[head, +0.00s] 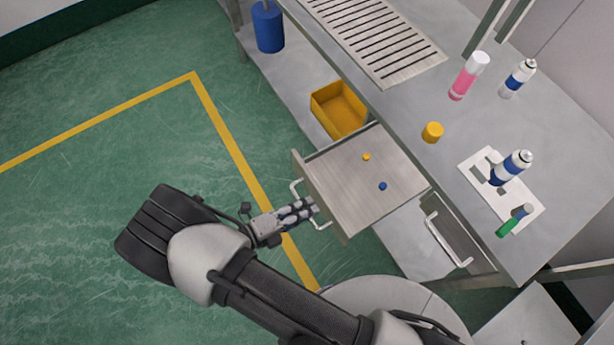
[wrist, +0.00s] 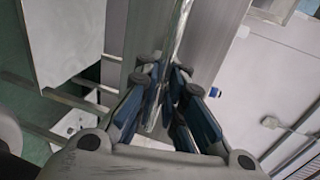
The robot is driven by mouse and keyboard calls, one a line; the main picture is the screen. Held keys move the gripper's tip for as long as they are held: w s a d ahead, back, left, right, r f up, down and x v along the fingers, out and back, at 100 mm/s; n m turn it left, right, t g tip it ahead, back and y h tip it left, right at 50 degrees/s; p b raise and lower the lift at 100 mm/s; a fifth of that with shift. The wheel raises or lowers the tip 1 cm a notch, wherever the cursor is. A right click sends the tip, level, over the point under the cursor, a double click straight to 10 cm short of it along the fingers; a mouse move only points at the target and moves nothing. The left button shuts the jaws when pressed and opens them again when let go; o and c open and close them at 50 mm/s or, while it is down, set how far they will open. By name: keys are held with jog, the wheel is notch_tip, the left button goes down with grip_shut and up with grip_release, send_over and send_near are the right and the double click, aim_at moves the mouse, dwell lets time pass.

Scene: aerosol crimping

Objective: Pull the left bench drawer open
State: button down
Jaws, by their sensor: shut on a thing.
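The left bench drawer (head: 368,192) is pulled out from under the bench in the head view. My gripper (head: 312,207) is at the drawer's front, shut on the drawer's bar handle (head: 321,224). In the wrist view, my gripper's blue-padded fingers (wrist: 167,105) close around the shiny handle bar (wrist: 176,40). The part of the handle between the fingers is hidden in the head view.
The right drawer (head: 455,235) is shut, its handle facing out. A yellow bin (head: 339,108) and blue container (head: 268,27) stand on the lower shelf. On the bench top (head: 400,100) are spray cans, a pink bottle (head: 469,76) and a yellow cap (head: 432,132). Green floor left is clear.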

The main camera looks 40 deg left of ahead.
jog(key=shift+r, duration=0.15)
jog(key=c, duration=1.7)
grip_release()
jog(key=v, duration=1.2)
